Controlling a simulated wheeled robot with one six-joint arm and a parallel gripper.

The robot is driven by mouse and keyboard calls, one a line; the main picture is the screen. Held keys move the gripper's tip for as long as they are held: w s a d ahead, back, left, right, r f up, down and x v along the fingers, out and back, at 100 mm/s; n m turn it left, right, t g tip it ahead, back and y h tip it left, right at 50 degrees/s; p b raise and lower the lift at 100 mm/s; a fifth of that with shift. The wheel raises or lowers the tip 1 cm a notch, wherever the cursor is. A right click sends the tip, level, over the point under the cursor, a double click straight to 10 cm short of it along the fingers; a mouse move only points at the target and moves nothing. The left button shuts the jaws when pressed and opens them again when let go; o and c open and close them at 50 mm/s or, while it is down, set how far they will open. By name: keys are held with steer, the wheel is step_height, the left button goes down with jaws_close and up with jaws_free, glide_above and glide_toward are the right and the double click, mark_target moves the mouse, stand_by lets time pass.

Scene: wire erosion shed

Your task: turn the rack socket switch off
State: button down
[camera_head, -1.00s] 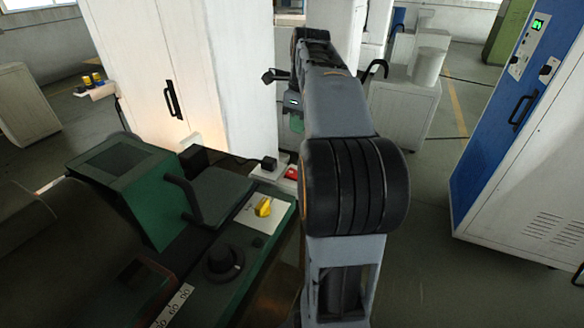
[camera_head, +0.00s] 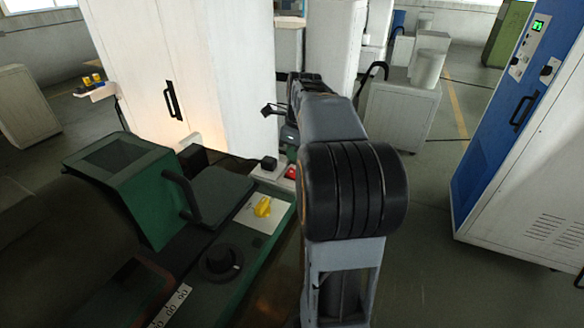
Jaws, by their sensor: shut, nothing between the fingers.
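A white socket strip (camera_head: 262,174) sits low beyond the green machine, near the foot of the white cabinet. A black plug-like block (camera_head: 269,163) stands on it. A red switch (camera_head: 291,172) shows at its right end, partly hidden by my arm; I cannot tell which way it is tipped. My gripper (camera_head: 267,110) is small and dark at the far end of my arm. It is shut and empty, above the strip in the picture and apart from it.
The green machine (camera_head: 150,195) with a yellow knob (camera_head: 262,206) and black dial (camera_head: 221,263) fills the lower left. The white cabinet (camera_head: 215,70) stands behind. A blue-and-white cabinet (camera_head: 480,150) is at right, with clear floor before it.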

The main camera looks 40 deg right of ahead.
mark_target(292, 172)
steer(key=shift+w+a+f, duration=0.1)
steer(key=shift+w+f, duration=0.05)
steer(key=shift+f, duration=1.05)
steer(key=shift+w+a+f, duration=0.1)
steer(key=shift+f, duration=1.05)
steer(key=shift+d, duration=0.15)
